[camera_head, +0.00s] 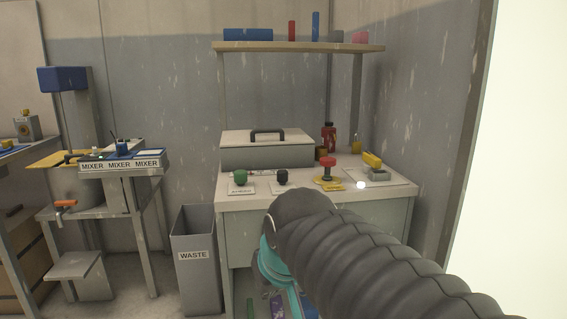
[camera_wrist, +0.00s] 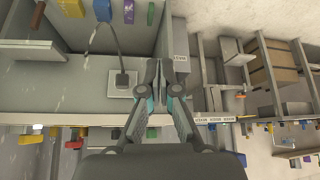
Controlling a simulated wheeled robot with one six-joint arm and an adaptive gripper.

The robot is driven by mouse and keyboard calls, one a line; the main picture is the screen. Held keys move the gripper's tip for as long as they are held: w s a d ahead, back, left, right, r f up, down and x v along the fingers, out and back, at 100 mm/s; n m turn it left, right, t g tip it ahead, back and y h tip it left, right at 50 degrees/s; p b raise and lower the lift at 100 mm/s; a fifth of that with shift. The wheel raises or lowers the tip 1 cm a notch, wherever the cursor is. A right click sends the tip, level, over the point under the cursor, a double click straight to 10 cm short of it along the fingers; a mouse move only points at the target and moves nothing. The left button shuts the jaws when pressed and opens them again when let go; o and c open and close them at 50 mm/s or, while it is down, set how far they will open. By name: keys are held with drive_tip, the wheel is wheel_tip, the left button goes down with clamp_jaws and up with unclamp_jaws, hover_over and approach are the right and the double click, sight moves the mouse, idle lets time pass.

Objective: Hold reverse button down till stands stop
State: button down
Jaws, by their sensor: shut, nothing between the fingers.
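In the head view, a black round button (camera_head: 282,177) stands on a pale plate on the counter. Its label is partly covered by my arm and cannot be read. A green button (camera_head: 240,178) on a plate marked AHEAD is to its left. A red mushroom button (camera_head: 327,167) on a yellow base is to its right. I see no turning stands.
A grey lidded box (camera_head: 266,154) sits at the back of the counter (camera_head: 225,197), under a shelf (camera_head: 300,47). A grey WASTE bin (camera_head: 197,240) stands left of the counter. A mixer bench (camera_head: 105,180) is farther left. A wall closes the right side.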

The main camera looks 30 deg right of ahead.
drive_tip(key=w+d+r+m+t+h+p, duration=0.1)
drive_tip(key=w+d+r, duration=0.6)
drive_tip(key=w+r, duration=0.3)
drive_tip(key=w+d+r+m+t+h+p, duration=0.1)
drive_tip(key=w+d+r, duration=0.6)
drive_tip(key=w+r, duration=0.4)
drive_tip(key=shift+w+d+r, duration=0.3)
drive_tip(key=shift+w+d, duration=0.1)
drive_tip(key=shift+w, duration=0.3)
drive_tip(key=shift+w+f, duration=0.1)
drive_tip(key=shift+f, duration=0.05)
hover_over(282, 176)
drive_tip(key=s, duration=0.1)
wheel_tip(282, 176, down, 7)
wheel_tip(282, 176, down, 3)
drive_tip(key=shift+d+r, duration=0.1)
drive_tip(key=shift+w+f, duration=0.1)
drive_tip(key=shift+f, duration=0.4)
